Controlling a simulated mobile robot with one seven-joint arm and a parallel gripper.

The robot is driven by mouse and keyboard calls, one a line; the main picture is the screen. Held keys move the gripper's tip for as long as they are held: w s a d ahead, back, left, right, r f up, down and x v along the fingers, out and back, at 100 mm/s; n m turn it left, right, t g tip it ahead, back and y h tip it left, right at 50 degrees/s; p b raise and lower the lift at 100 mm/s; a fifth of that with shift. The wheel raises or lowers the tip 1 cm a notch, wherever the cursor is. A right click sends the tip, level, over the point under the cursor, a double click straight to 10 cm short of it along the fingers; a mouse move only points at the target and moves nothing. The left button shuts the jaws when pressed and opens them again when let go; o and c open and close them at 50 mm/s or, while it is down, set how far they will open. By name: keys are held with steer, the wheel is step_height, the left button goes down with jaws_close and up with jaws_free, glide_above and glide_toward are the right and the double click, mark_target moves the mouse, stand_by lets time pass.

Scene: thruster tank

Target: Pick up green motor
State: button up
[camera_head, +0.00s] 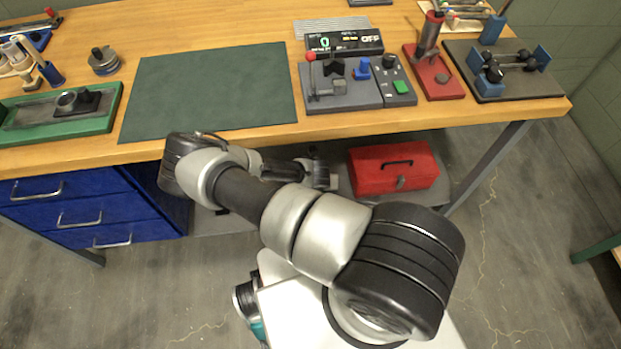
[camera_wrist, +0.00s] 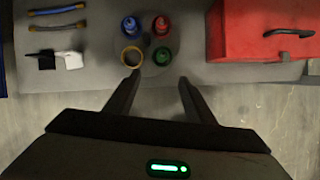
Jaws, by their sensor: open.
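The green motor (camera_wrist: 163,57) is a small round green part, seen from above in the wrist view. It sits at the lower right of a round dark grey holder (camera_wrist: 147,42) on the grey shelf. A red motor-like part (camera_wrist: 161,25) is above it, a blue one (camera_wrist: 130,26) is at the upper left, and a yellow-orange ring (camera_wrist: 131,56) is at the left. My gripper (camera_wrist: 160,82) is open and empty. Its fingertips point toward the holder, just below the green motor in the picture, apart from it. The holder is hidden behind my arm in the head view.
A red toolbox (camera_head: 394,167) stands on the shelf to the right of the holder, also in the wrist view (camera_wrist: 262,30). Tools with black and white parts (camera_wrist: 56,60) lie at the left. The wooden workbench (camera_head: 230,26) is above the shelf; blue drawers (camera_head: 85,205) are at left.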

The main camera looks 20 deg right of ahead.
steer(key=b+x, duration=0.2)
steer(key=x, duration=0.3)
steer(key=b+x, duration=0.2)
steer(key=x, duration=0.4)
steer(key=d+b+x, duration=0.1)
steer(key=b+x, duration=0.1)
steer(key=x, duration=0.3)
steer(key=shift+w+f, duration=0.2)
steer(key=shift+w+d+f, duration=0.1)
steer(key=shift+w+f, duration=0.15)
steer(key=shift+f, duration=0.2)
steer(key=c, duration=1.2)
steer(key=shift+r, duration=0.2)
